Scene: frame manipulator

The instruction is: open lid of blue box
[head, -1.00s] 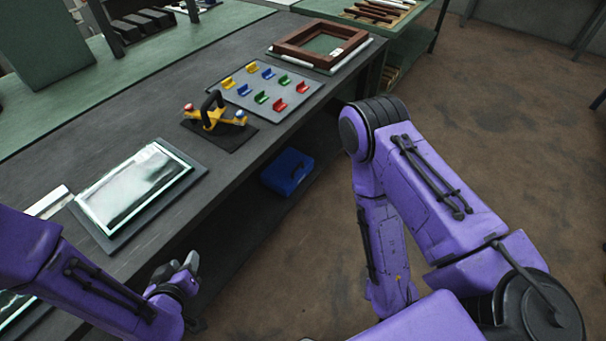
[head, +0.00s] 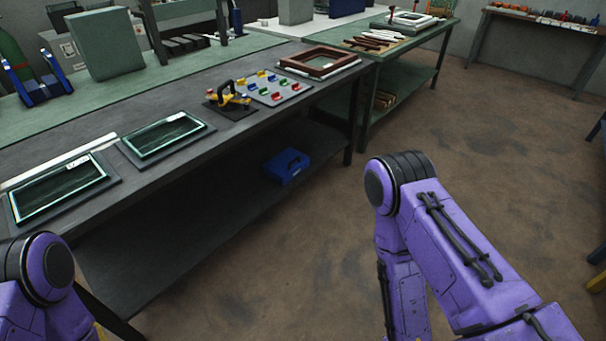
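The blue box (head: 287,166) sits on the lower shelf of the dark workbench, near its front edge and toward the right end. Its lid looks closed, with a dark handle on its front. Neither gripper shows in the head view. My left arm's purple elbow is at the lower left and my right arm's purple links are at the lower right. Both are well apart from the box.
The workbench top (head: 190,185) overhangs the lower shelf (head: 190,235). On top are two framed glass panes (head: 168,135), a yellow suction tool (head: 228,97), a tray of coloured clips (head: 272,88) and a brown frame (head: 322,61). Open floor (head: 480,170) lies to the right.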

